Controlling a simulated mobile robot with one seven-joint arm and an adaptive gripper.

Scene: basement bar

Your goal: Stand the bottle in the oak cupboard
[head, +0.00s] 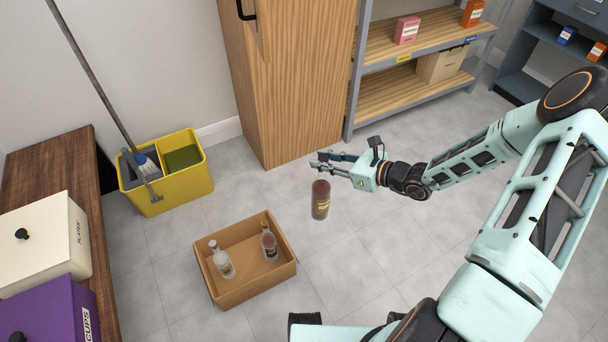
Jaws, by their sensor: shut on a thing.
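The bottle (321,201), dark reddish-brown with a label, is in the middle of the head view, just below the fingers of my gripper (322,163). My gripper is shut on it and holds it in front of the cupboard, to the right of the box. I cannot make out the bottle's neck, or exactly where the fingers grip. The oak cupboard (297,75) stands at the top centre, with a black handle at its upper left. Its top is out of view, and I see no open inside.
A cardboard box (232,295) on the floor holds a clear bottle (221,261) and a brown bottle (269,243). A yellow mop bucket (176,190) stands left of the cupboard. Metal-framed shelving (400,92) stands right of it. The tiled floor before the cupboard is clear.

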